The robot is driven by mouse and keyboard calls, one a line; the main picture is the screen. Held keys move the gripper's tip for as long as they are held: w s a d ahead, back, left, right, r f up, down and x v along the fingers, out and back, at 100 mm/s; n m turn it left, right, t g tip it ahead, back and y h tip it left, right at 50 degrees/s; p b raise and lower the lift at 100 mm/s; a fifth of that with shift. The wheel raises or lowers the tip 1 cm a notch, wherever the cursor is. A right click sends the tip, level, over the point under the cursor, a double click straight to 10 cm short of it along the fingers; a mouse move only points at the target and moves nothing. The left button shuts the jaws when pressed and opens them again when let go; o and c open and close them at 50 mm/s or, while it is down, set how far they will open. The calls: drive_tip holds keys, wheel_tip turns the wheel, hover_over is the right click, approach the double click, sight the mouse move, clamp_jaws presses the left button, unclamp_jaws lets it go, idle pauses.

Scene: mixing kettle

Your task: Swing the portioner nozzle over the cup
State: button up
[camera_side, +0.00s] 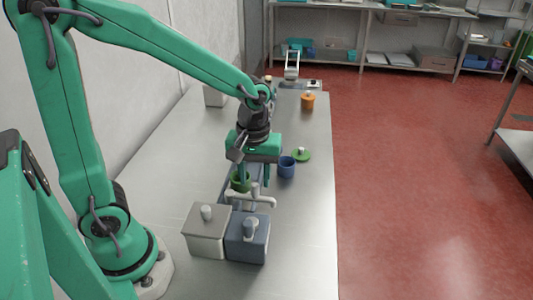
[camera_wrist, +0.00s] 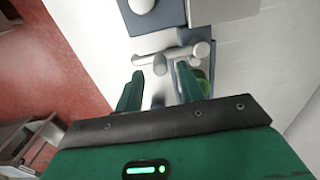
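The portioner's pale nozzle pipe (camera_side: 258,197) sits behind the two boxes in the side view, below my gripper (camera_side: 254,178). In the wrist view the pipe (camera_wrist: 172,54) runs across just beyond the tips of my gripper (camera_wrist: 159,72). The two green fingers are apart, one on each side of a pale part of the portioner. Contact cannot be told. A green cup (camera_side: 240,184) is partly hidden by the gripper; it also shows behind the right finger in the wrist view (camera_wrist: 204,77). A blue cup (camera_side: 286,168) stands to the right of the gripper.
A grey lidded box (camera_side: 205,240) and a blue-grey box (camera_side: 246,248) with knobs stand at the near side. A green lid (camera_side: 302,156) lies by the blue cup. An orange pot (camera_side: 308,101) stands farther back. The steel table (camera_side: 310,215) is clear at the right.

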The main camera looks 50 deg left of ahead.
sight(255, 184)
drive_tip(key=shift+f, duration=1.55)
drive_tip(key=shift+f, duration=0.15)
drive_tip(key=shift+c, duration=0.2)
drive_tip(key=c, duration=0.5)
